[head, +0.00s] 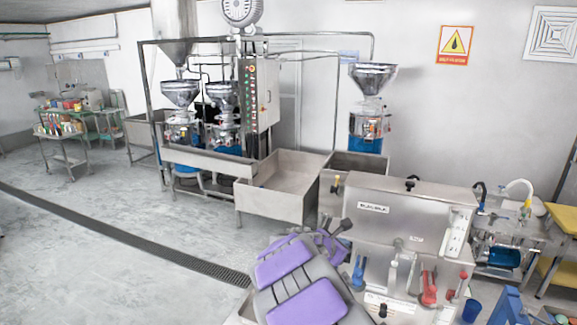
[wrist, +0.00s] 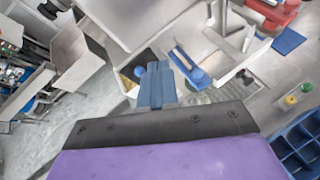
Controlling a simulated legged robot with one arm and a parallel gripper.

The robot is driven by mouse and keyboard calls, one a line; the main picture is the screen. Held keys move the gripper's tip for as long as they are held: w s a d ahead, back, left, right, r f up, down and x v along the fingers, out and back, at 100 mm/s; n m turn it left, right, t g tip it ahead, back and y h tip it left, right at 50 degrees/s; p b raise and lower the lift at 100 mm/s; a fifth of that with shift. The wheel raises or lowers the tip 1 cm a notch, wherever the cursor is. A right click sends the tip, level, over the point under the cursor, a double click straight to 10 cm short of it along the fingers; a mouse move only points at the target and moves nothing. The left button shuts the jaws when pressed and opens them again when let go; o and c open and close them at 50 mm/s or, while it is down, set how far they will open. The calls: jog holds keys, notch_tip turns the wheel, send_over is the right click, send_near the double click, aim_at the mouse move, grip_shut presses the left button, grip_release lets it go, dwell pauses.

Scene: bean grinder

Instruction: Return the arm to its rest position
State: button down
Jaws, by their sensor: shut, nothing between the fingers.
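My gripper (wrist: 155,84) shows in the wrist view as two blue-grey fingers pressed together, with nothing between them. It points at the metal bench machine. In the head view my purple and grey arm reaches up from the bottom middle, beside the left side of the steel grinder box (head: 408,220). A blue handle (head: 358,273) and a red handle (head: 428,289) stand at the front of that machine. The wrist view shows a blue handle (wrist: 188,66) just right of the fingertips, apart from them in the picture; the depth gap is unclear.
A blue compartment tray (wrist: 299,146) lies at the lower right of the wrist view. A steel trough (head: 280,187) stands left of the grinder box. A blue cup (head: 472,311) is at the front right. Open floor (head: 90,260) lies to the left, crossed by a drain grate (head: 130,238).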

jog(key=s+d+f+m+g+b, duration=0.25)
jog(key=s+d+m, duration=0.2)
jog(key=s, duration=0.45)
jog(key=s+d+f+m+g+b, duration=0.2)
jog(key=s+d+m+b, duration=0.15)
jog(key=s+m, duration=0.35)
jog(key=s+d+f+m+g+b, duration=0.2)
jog(key=s+d+m+g+b, duration=0.15)
jog(key=s, duration=0.65)
jog(key=s+a+f+m+g+y+b, duration=0.1)
jog(key=s+a+f+m+y+b, duration=0.1)
jog(key=s, duration=0.6)
jog(key=s+a+f+m+g+y+b, duration=0.1)
jog(key=s+a+f+m+y+b, duration=0.2)
jog(key=s+a+f, duration=0.4)
jog(key=s+a+f+m+g+y+b, duration=0.1)
jog(key=s+a+f+m+y+b, duration=0.2)
jog(key=s, duration=0.8)
jog(key=shift+s+a+f+m+b, duration=0.25)
jog(key=shift+a+f+m+b, duration=0.3)
jog(key=shift+a+f+m, duration=0.35)
